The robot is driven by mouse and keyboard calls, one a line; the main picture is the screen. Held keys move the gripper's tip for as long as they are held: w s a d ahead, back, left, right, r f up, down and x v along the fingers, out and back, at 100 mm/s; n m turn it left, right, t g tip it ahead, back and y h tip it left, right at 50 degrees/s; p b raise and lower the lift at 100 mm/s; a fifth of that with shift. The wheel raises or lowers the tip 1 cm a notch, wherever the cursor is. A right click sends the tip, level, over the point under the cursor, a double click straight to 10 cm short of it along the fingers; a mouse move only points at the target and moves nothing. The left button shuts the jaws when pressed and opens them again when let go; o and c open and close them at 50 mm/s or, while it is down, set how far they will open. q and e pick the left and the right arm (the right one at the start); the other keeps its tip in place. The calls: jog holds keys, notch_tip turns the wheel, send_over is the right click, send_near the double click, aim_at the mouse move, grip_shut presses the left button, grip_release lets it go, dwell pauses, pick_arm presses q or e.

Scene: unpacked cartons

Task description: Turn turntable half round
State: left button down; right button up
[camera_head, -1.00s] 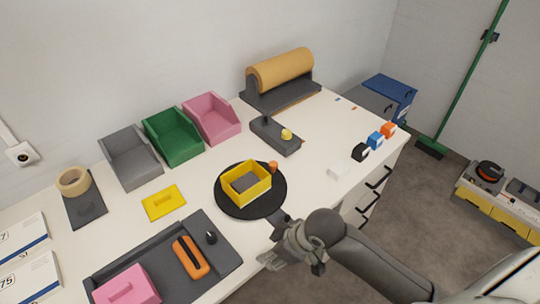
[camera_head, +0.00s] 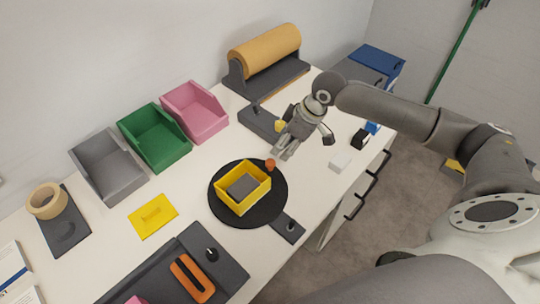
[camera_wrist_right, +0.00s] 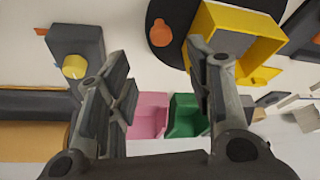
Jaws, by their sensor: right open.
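The black round turntable (camera_head: 270,211) lies on the white table, with a yellow open box (camera_head: 240,206) on it holding a grey block (camera_head: 241,186). An orange knob (camera_head: 270,164) sits at the turntable's far right rim. My right gripper (camera_head: 283,153) is open and empty, above the table just beyond the knob. In the right wrist view, the open fingers (camera_wrist_right: 158,75) show with the knob (camera_wrist_right: 160,33) and yellow box (camera_wrist_right: 238,45) ahead; no contact is visible. My left gripper is not in view.
A dark base with a yellow knob (camera_head: 280,126) stands behind my right gripper. Pink (camera_head: 194,112), green (camera_head: 154,137) and grey (camera_head: 107,165) bins line the wall. A dark tray (camera_head: 178,265) is in front.

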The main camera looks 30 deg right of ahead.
send_over(271, 162)
jog(key=s+d, duration=0.1)
jog(key=s, duration=0.1)
jog(key=f, duration=0.4)
jog(key=shift+w+d+f+p, duration=0.2)
jog(key=shift+f+p, duration=0.1)
jog(key=shift+p, duration=0.1)
jog(key=x, duration=0.4)
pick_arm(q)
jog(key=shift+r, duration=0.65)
pick_arm(e)
jog(key=shift+w+a+f, duration=0.1)
jog(key=shift+f, duration=0.35)
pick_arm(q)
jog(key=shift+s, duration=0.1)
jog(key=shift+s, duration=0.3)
pick_arm(e)
grip_shut()
